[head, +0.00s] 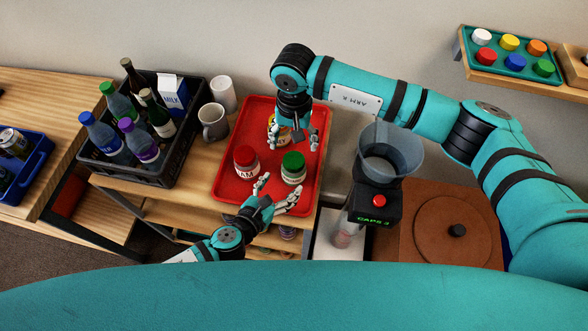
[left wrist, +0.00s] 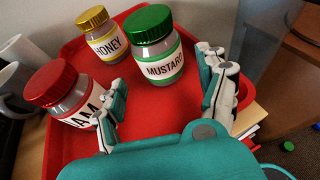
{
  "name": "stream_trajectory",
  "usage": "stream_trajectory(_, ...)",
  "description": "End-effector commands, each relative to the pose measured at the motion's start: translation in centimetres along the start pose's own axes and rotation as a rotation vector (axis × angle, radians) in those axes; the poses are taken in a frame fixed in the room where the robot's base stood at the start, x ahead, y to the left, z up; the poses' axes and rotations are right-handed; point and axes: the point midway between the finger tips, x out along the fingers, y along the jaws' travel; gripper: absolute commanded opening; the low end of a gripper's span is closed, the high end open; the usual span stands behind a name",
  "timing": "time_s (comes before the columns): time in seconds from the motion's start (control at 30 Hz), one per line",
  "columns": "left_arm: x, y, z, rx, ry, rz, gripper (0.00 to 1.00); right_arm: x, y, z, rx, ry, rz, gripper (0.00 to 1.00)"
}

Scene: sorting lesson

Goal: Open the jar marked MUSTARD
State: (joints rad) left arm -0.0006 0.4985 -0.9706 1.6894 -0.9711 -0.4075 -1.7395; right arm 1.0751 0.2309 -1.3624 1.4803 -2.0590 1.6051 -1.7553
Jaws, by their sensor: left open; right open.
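The MUSTARD jar (head: 293,175), with a green lid, stands upright and closed on the red tray (head: 228,190). In the left wrist view the MUSTARD jar (left wrist: 160,68) stands ahead of my left gripper (left wrist: 165,88), its label facing me. In the head view my left gripper (head: 280,186) is open and empty just in front of the jar, fingers spread. My right gripper (head: 298,143) is open, pointing down behind the MUSTARD jar. It partly hides the yellow-lidded HONEY jar (head: 273,130), also seen in the left wrist view (left wrist: 108,46).
The red-lidded JAM jar (head: 246,166) stands left of the MUSTARD jar, close to my left gripper's finger. Right of the tray is a machine with a clear funnel (head: 390,150) and red button. Mugs (head: 212,122) and a bottle crate (head: 185,165) stand left.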

Motion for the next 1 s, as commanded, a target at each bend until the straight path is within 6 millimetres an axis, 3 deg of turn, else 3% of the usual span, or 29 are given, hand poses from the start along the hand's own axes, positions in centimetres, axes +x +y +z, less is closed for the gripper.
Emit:
stream_trajectory(0.2,4.3,0.0,0.1,-0.001,-0.001,0.0,0.74,0.0,0.0,0.0,0.0,-0.001,-0.001,0.73)
stream_trajectory(0.4,6.7,0.0,0.0,-0.003,0.0,0.002,0.74,0.0,0.0,0.0,0.0,-0.001,-0.001,0.73)
stream_trajectory(0.83,7.5,0.0,0.0,-0.002,0.001,0.0,0.74,0.0,0.0,0.0,0.0,-0.001,-0.001,0.73)
stream_trajectory(1.0,7.5,0.0,0.0,-0.002,0.001,0.0,0.52,0.0,0.0,0.0,0.0,-0.001,-0.001,0.73)
